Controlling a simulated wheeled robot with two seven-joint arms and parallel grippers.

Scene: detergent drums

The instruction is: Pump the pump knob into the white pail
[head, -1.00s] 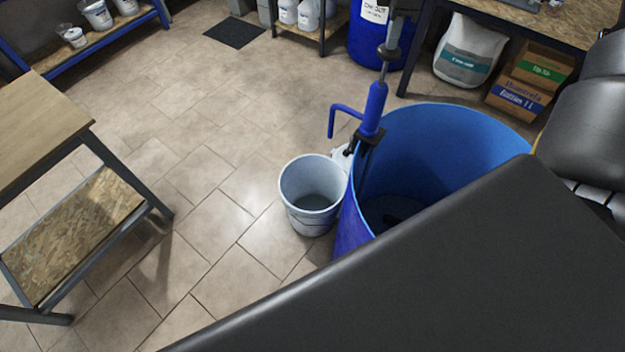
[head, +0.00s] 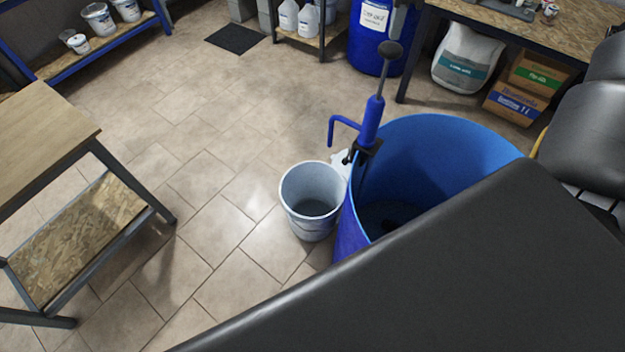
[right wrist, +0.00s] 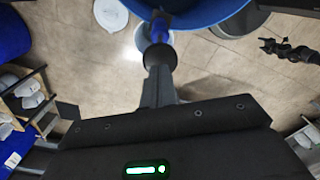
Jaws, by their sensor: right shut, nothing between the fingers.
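The pump knob (head: 390,48) is a dark disc on a thin rod above the blue pump (head: 371,122). The pump is fixed to the rim of an open blue drum (head: 430,124). Its bent blue spout (head: 332,130) points left and down, over the white pail (head: 312,228), which stands on the floor beside the drum. In the right wrist view, my right gripper (right wrist: 159,76) is shut and empty, lined up with the knob (right wrist: 160,55); I cannot tell whether they touch. It is out of the head view, as is my left gripper.
A wooden table (head: 40,130) stands at left. At the back are a shelf with small pails (head: 98,17), a second blue drum (head: 372,55), a white sack (head: 466,58) and cardboard boxes (head: 530,85). My dark body part covers the lower right. The floor left of the pail is free.

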